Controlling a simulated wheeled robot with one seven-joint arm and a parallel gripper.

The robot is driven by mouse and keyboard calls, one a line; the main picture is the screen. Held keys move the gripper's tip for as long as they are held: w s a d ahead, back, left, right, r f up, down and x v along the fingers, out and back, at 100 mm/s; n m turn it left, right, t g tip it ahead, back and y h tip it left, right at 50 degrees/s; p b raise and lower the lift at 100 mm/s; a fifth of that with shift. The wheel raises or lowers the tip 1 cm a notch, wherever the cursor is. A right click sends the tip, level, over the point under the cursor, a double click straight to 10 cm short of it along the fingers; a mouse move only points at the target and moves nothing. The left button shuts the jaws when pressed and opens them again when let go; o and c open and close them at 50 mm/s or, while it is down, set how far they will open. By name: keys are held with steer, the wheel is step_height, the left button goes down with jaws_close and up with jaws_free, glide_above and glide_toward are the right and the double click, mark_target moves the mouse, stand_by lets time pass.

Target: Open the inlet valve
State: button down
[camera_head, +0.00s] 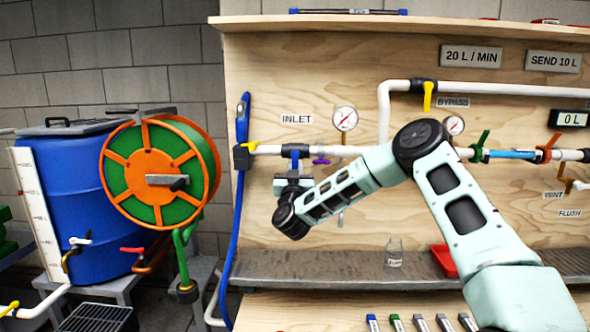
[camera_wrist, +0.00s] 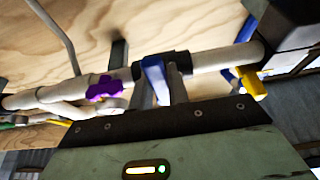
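The inlet pipe (camera_head: 268,149) runs level below the INLET label (camera_head: 297,119). A blue valve handle (camera_head: 295,153) sits on it, and in the wrist view the blue handle (camera_wrist: 155,78) points from the dark valve body toward my gripper, across the pipe. My gripper (camera_wrist: 158,92) is at this handle, with a grey finger on each side of it. Whether the fingers press on the handle is unclear. In the head view my gripper (camera_head: 293,176) is just below the pipe, partly hidden by my wrist.
A yellow handle (camera_head: 250,147) is at the pipe's left end, and a purple handle (camera_head: 321,161) is close on the right. A gauge (camera_head: 345,118) stands above the pipe. A glass jar (camera_head: 394,252) and a red tray (camera_head: 444,261) are on the metal shelf (camera_head: 340,268) below.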

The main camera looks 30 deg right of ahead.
mark_target(304, 152)
steer(key=shift+n, duration=0.4)
steer(key=d+r+n+y+b, duration=0.1)
steer(key=n+y, duration=0.1)
steer(key=n, duration=0.4)
steer(key=s+d+r+n+y, duration=0.1)
steer(key=n+y, duration=0.2)
steer(key=n, duration=0.3)
steer(key=s+d+r+n+y+b, duration=0.1)
steer(key=n+y, duration=0.2)
steer(key=n, duration=0.2)
steer(key=shift+s+n+b, duration=0.1)
steer(key=shift+n+b, duration=0.25)
steer(key=shift+n, duration=0.05)
steer(key=shift+d+r+n+g+y, duration=0.1)
steer(key=shift+r+n+g+y, duration=0.15)
steer(key=shift+n, duration=0.7)
steer(key=shift+d+r+n+g+y, duration=0.15)
steer(key=shift+r+n+g, duration=0.2)
steer(key=shift+n, duration=0.6)
steer(key=c, duration=1.3)
jaws_free()
steer(key=shift+c, duration=0.2)
steer(key=shift+a, duration=0.1)
